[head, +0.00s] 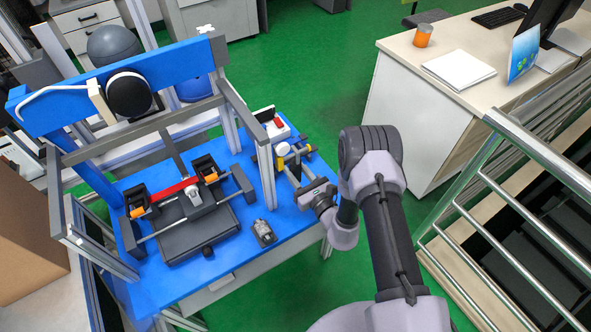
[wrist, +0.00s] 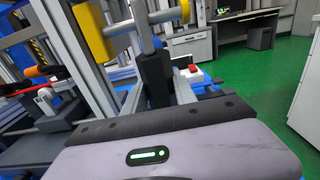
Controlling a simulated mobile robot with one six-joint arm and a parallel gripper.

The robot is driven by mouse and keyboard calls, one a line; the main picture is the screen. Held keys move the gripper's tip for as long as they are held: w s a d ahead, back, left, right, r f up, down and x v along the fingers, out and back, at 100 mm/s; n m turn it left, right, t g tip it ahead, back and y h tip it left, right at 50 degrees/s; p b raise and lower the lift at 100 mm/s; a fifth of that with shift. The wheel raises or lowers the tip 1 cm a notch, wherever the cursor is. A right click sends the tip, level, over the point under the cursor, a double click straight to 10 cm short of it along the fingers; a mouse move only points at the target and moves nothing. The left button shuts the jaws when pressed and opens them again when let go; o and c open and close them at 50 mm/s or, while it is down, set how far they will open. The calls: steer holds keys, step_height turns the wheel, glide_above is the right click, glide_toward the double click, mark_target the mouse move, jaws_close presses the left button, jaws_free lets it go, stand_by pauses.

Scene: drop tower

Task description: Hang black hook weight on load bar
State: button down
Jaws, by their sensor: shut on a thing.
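In the head view the load bar (head: 294,156) sits at the right side of the blue table. My gripper (head: 297,180) is beside it, reaching in from the right. In the wrist view my gripper (wrist: 160,93) is shut on the black hook weight (wrist: 156,72), a dark upright block. Its top is close to the bar, with a grey stem rising at the bar. I cannot tell whether the hook is over the bar or only beside it. In the head view the weight is too small to make out.
A blue and grey tower frame (head: 122,80) stands over the table (head: 235,275). A white box with a red switch (head: 273,125) is behind the bar. A desk (head: 420,105) and metal railing (head: 520,140) stand right.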

steer(key=c, duration=0.9)
jaws_free()
steer(key=shift+s, duration=0.1)
steer(key=p+v, duration=0.5)
steer(key=v, duration=1.2)
steer(key=a+r+n+g+y, duration=0.3)
steer(key=r+n+y, duration=0.1)
steer(key=r, duration=0.4)
steer(key=a+r+n+g+y, duration=0.3)
steer(key=r+n, duration=0.1)
steer(key=r, duration=0.4)
steer(key=s+a+r+n+g, duration=0.4)
steer(key=s+r+n+g, duration=0.4)
steer(key=r+n+g, duration=0.25)
steer(key=s+d+r+n+g+h, duration=0.1)
steer(key=s+d+r+n+h, duration=0.1)
steer(key=s+r+n+h, duration=0.4)
steer(key=s+d+r+t+h, duration=0.1)
steer(key=d+t+h, duration=0.1)
steer(key=d+h, duration=0.1)
steer(key=s+d+r+t+h, duration=0.1)
steer(key=d+r+t+h, duration=0.1)
steer(key=d+t+h, duration=0.1)
steer(key=s+d+r+t+h, duration=0.1)
steer(key=d+r+t+h, duration=0.1)
steer(key=d, duration=0.3)
steer(key=shift+t+h, duration=0.5)
steer(key=shift+t, duration=0.15)
